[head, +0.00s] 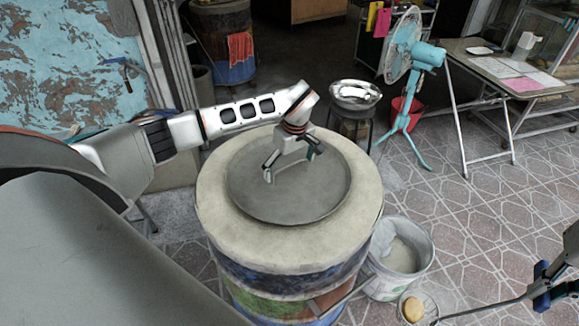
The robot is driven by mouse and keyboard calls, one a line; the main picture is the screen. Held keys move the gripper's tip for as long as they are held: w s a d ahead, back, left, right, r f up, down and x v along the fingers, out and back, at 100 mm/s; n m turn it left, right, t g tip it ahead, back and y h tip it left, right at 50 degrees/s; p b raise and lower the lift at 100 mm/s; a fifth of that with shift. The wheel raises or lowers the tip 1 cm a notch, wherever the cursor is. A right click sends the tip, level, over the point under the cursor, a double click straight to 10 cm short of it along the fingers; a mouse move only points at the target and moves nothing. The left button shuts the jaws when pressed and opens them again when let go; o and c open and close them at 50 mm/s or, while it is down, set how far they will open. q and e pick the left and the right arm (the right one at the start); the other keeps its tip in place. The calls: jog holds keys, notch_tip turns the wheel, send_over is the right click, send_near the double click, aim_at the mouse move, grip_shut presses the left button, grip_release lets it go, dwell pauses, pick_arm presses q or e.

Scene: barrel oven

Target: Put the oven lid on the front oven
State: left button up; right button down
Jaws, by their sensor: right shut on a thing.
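The front oven (225,215) is a barrel with a thick pale top rim and painted sides. A round, flat dark-grey disc, which looks like the oven lid (300,203), lies within the rim on top and appears level. My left gripper (291,164) is over the far part of the disc, with its fingers spread and nothing visible between them. I cannot tell whether the fingertips touch the disc. My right gripper (548,284) is at the lower right edge, apart from the oven, shut on a thin dark rod (490,309) that runs out of the bottom of the picture.
A white bucket (405,262) stands close to the oven's right, with a small bowl (427,300) holding something yellow beside it. Behind are a metal basin (355,95) on a stand, a turquoise fan (408,60), a table (492,48) and another barrel (222,22). Tiled floor is clear at right.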

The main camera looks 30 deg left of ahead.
aim_at(293, 180)
pick_arm(q)
notch_tip(293, 180, up, 12)
jog(key=d, duration=0.1)
jog(key=shift+s+d+b, duration=0.3)
jog(key=shift+s+b, duration=0.05)
jog(key=shift+b, duration=0.1)
jog(key=shift+d, duration=0.1)
dwell(0.6)
